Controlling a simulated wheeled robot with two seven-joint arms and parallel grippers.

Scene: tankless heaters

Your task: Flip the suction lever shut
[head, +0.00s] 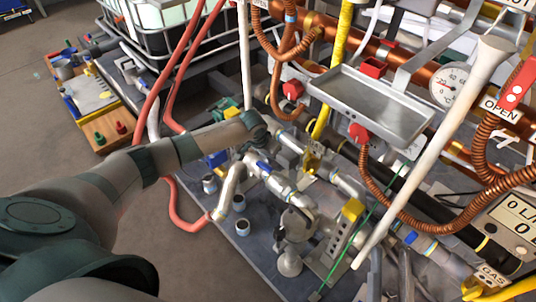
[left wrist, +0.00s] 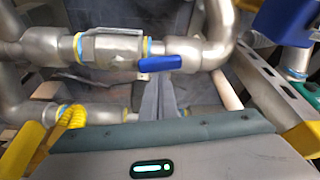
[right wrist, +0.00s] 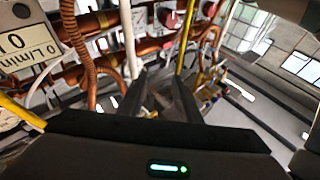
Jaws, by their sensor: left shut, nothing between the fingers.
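A blue lever handle (left wrist: 160,62) sits on a metal pipe valve in the left wrist view, lying roughly along the pipe. I take it for the suction lever; in the head view it appears to be the small blue handle (head: 263,167). My left gripper (left wrist: 160,88) is shut and empty, its fingers close together just below the handle in that picture. I cannot tell whether they touch it. In the head view my left arm reaches in above the valve, with the fingertips hard to make out. My right gripper (right wrist: 160,88) is open and empty, away from the valve.
Metal pipes and elbows crowd around the lever. Red hoses (head: 176,75) pass beside my left arm. A grey tray (head: 370,105), a pale diagonal pole (head: 435,145) and coiled copper hoses stand to the right. A yellow bracket (left wrist: 302,138) is near the left gripper.

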